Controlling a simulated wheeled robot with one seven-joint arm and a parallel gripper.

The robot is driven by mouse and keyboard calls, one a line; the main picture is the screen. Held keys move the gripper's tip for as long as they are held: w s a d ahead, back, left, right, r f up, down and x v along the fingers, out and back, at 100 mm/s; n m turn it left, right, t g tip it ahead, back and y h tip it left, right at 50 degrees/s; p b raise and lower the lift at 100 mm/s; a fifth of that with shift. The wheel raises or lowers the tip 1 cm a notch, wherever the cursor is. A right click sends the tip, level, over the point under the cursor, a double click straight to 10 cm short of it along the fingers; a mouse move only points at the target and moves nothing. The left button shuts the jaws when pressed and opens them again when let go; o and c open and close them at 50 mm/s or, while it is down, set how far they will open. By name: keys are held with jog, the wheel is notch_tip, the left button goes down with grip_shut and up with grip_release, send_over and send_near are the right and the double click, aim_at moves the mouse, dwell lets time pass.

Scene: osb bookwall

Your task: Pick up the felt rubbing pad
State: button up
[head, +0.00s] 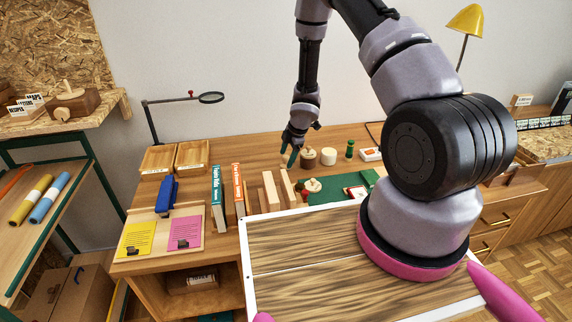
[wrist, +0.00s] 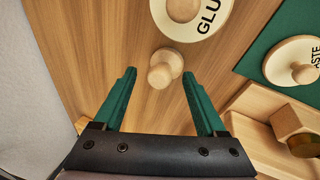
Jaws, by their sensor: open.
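My gripper (wrist: 158,74) is open, pointing down over the back of the desk. Its two green fingers are apart and hold nothing. In the wrist view a small pale wooden knob-shaped piece (wrist: 165,69) with a round base shows between and just beyond the fingertips. It fits a pad's handle, but no felt face is visible, so I cannot tell for sure that it is the felt rubbing pad. I cannot tell its height gap to the fingers. In the head view my gripper (head: 290,155) is just left of a brown pot (head: 308,158), and the piece is not clear there.
A round glue lid (wrist: 190,12) lies just beyond the piece. A paste lid (wrist: 292,62) is on the green mat (wrist: 262,42) to the right. Wooden blocks (head: 270,190), upright books (head: 218,198) and a cream cylinder (head: 329,156) stand nearby. The wall is close behind.

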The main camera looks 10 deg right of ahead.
aim_at(288, 157)
grip_shut()
notch_tip(288, 157, up, 6)
jog(key=shift+w+d+f, duration=0.1)
jog(key=shift+f, duration=0.15)
jog(key=shift+s+r, duration=0.15)
jog(key=shift+s, duration=0.05)
jog(key=shift+w+r, duration=0.1)
jog(key=shift+r, duration=2.05)
